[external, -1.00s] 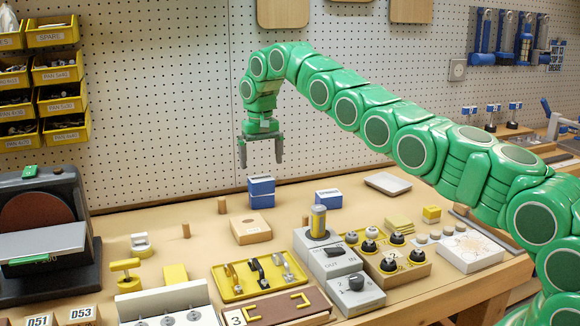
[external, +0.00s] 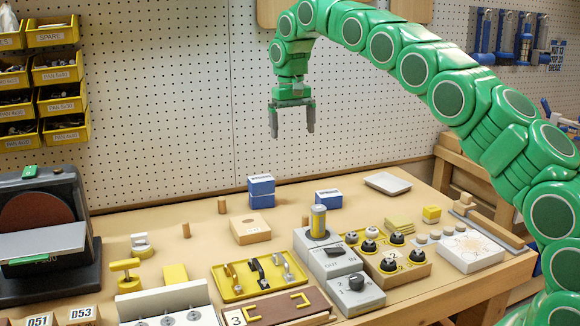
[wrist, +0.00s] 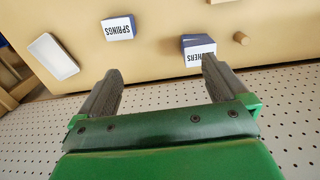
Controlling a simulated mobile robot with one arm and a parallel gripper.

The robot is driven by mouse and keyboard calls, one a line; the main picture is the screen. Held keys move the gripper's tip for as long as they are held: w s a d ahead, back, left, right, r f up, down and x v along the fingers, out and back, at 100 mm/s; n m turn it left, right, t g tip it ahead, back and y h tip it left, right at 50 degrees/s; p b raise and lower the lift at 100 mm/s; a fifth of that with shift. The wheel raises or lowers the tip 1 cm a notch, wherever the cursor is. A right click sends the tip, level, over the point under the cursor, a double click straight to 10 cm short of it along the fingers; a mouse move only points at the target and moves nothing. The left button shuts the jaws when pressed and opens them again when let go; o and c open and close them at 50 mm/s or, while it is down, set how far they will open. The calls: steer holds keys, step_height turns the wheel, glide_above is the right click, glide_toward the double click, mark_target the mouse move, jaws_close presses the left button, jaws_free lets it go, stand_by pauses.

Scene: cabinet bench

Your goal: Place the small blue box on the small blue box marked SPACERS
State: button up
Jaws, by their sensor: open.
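Two small blue boxes with white tops are stacked on the bench. The upper box (external: 261,184) rests on the lower box (external: 262,201), and their edges look nearly aligned. The lower box's label is not readable, so I cannot tell whether it says SPACERS. A third blue box (external: 328,199), marked SPRINGS in the wrist view (wrist: 118,28), stands apart to the right. My gripper (external: 292,132) is open and empty, above and right of the stack, touching nothing.
A wooden block with a hole (external: 250,229) stands in front of the stack. Small wooden pegs (external: 222,206) stand left of it. A white tray (external: 388,183) lies at the back right. A grey unit with a yellow cylinder (external: 319,221) stands in front. The pegboard wall is behind.

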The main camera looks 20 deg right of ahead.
steer(key=s+d+r, duration=0.4)
steer(key=s, duration=0.4)
steer(key=s+d+r+g, duration=0.1)
steer(key=s+d+r, duration=0.3)
steer(key=s, duration=0.5)
steer(key=s+d+r, duration=0.3)
steer(key=s+d, duration=0.2)
steer(key=s, duration=0.3)
steer(key=s+d+f, duration=0.2)
steer(key=s, duration=0.9)
steer(key=s+d+f, duration=0.2)
steer(key=s, duration=0.9)
steer(key=s+d+f, duration=0.2)
steer(key=s+f, duration=0.1)
steer(key=s, duration=0.8)
steer(key=shift+s+g, duration=0.25)
steer(key=shift+g, duration=0.05)
